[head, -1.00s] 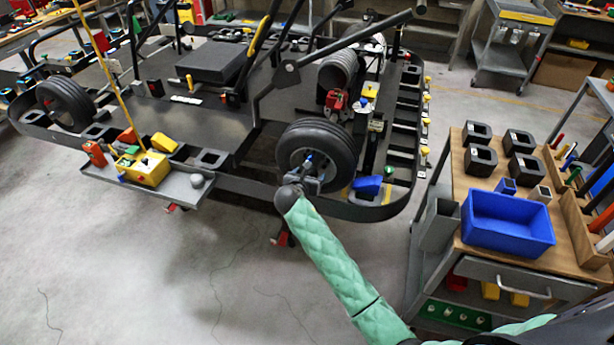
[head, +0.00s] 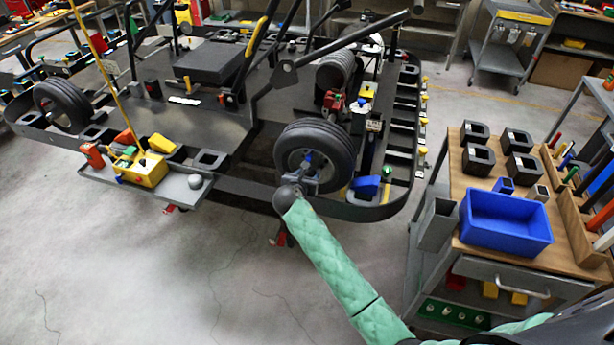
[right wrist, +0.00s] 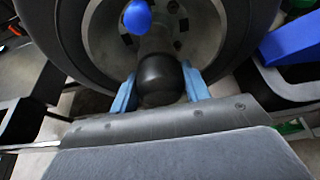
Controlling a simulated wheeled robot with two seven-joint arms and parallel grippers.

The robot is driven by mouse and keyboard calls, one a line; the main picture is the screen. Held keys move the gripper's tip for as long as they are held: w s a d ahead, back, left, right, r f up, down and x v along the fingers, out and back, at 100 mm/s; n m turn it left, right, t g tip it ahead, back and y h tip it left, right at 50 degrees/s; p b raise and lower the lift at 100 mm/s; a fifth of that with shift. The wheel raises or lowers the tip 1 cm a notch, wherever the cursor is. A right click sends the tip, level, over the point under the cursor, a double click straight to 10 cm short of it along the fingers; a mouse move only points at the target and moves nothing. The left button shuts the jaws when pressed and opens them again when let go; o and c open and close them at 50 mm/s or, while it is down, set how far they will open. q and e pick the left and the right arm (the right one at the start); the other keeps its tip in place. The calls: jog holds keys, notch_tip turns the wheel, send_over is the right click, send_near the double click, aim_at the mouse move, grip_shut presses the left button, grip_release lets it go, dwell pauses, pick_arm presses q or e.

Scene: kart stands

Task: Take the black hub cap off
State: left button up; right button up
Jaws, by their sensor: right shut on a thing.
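The black hub cap (right wrist: 160,79) is a dark rounded cap in front of the wheel's hub in the right wrist view. My right gripper (right wrist: 160,92) is shut on it, with one blue finger on each side. Whether the cap still touches the hub behind it is hard to tell. In the head view my right gripper (head: 301,178) is at the front wheel (head: 342,150) of the kart, and it hides the cap there. A blue rounded piece (right wrist: 137,16) sits just above the cap in the right wrist view. My left gripper is not in view.
The kart's dark rail (head: 380,211) curves around beside the wheel. A grey side tray (head: 190,186) with a yellow box stands to the left. A wooden-topped cart (head: 470,205) with a blue bin (head: 507,230) stands to the right. The floor in front is clear.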

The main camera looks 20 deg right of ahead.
jog(key=shift+s+a, duration=0.15)
jog(key=shift+s+a+p, duration=0.25)
jog(key=shift+s+p, duration=0.2)
jog(key=shift+p, duration=0.15)
